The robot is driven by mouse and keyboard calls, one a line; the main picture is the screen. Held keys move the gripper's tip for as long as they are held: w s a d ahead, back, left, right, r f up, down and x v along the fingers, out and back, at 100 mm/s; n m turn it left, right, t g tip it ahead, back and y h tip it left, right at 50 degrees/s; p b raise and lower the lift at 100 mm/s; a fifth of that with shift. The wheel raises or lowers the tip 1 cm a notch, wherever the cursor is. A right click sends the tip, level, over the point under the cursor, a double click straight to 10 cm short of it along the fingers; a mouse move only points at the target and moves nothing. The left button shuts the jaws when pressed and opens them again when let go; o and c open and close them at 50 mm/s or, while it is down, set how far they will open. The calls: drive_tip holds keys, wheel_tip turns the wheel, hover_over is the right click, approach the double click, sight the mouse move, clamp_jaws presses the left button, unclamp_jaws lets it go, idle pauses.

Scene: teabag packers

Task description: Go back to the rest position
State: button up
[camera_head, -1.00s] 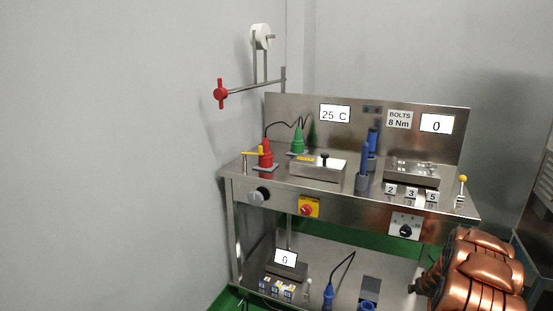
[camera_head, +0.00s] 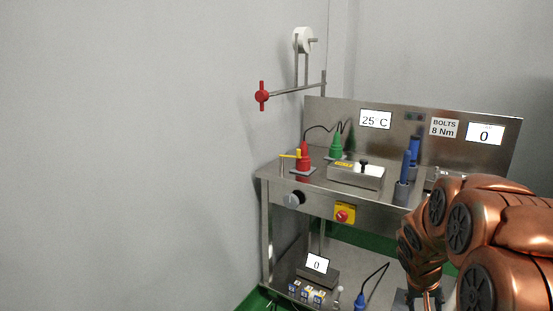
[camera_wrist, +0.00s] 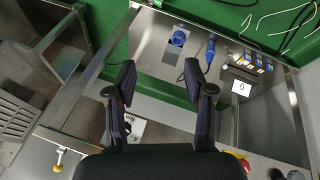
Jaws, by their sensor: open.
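My gripper (camera_wrist: 160,85) is open and empty in the wrist view. Its two dark fingers stand apart, above the steel bench and its lower shelf. In the head view my copper-coloured arm reaches in from the lower right, in front of the right part of the bench (camera_head: 380,215). The gripper's fingers are not clear in the head view.
On the bench top are a red connector (camera_head: 304,158), a green connector (camera_head: 336,146), a steel box (camera_head: 356,176) and blue tools (camera_head: 405,165). The lower shelf holds a small display (camera_head: 317,263) and a blue plug (camera_head: 360,300). A grey wall (camera_head: 120,150) fills the left.

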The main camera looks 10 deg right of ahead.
drive_tip(key=s+a+r+n+g+y, duration=0.2)
drive_tip(key=s+a+r, duration=0.1)
drive_tip(key=s+a, duration=1)
drive_tip(key=s+a+r+n+g+y, duration=0.2)
drive_tip(key=s+a+g, duration=0.1)
drive_tip(key=s+a, duration=0.95)
wheel_tip(320, 180, up, 24)
drive_tip(key=s+d+t+p, duration=0.1)
drive_tip(key=s+p, duration=0.1)
drive_tip(key=p, duration=2.1)
drive_tip(key=shift+s+d+r, duration=0.2)
drive_tip(key=shift+s+r, duration=0.05)
drive_tip(key=shift+s, duration=0.15)
